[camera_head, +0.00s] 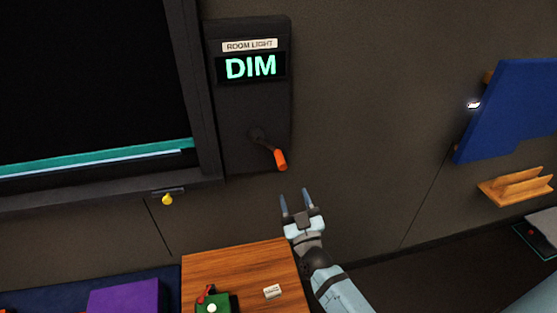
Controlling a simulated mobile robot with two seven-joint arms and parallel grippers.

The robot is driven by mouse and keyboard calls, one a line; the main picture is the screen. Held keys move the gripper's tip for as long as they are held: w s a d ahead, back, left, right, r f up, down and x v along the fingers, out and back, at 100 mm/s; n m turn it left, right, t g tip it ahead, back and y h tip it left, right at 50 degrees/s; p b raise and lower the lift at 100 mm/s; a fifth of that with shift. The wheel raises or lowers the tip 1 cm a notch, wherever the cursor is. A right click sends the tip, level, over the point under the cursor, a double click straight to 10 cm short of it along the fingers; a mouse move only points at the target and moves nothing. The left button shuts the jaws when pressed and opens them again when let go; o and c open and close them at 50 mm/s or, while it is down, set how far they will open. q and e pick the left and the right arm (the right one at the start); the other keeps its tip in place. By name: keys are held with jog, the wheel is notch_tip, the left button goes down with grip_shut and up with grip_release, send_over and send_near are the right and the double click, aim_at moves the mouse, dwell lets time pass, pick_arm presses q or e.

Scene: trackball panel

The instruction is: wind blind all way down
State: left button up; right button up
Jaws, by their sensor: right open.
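A crank with an orange handle (280,159) sits on a dark wall panel (232,129); its arm slants down to the right. The panel's display (251,67) reads "DIM" under a label "ROOM LIGHT". To its left is a dark framed window (90,75). A teal and pale band (100,158) crosses the window near its lower edge; I cannot tell for certain that it is the blind's bottom edge. My right gripper (296,199) is open and empty, just below and right of the orange handle, apart from it. My left gripper is not in view.
A wooden surface (225,264) below holds a green object with a white ball (212,307) and a small white block (272,291). A purple box (125,297) lies left. A blue board (515,110) and wooden shelf (515,189) are on the right. The wall between is clear.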

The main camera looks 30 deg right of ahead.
aim_at(281, 162)
jog(key=p+x, duration=0.1)
jog(key=x, duration=0.9)
jog(key=shift+a+r+p, duration=0.1)
jog(key=shift+p, duration=0.25)
jog(key=shift+w+r, duration=0.15)
jog(key=shift+w, duration=0.45)
jog(key=shift+c, duration=0.7)
jog(key=c, duration=0.7)
grip_shut()
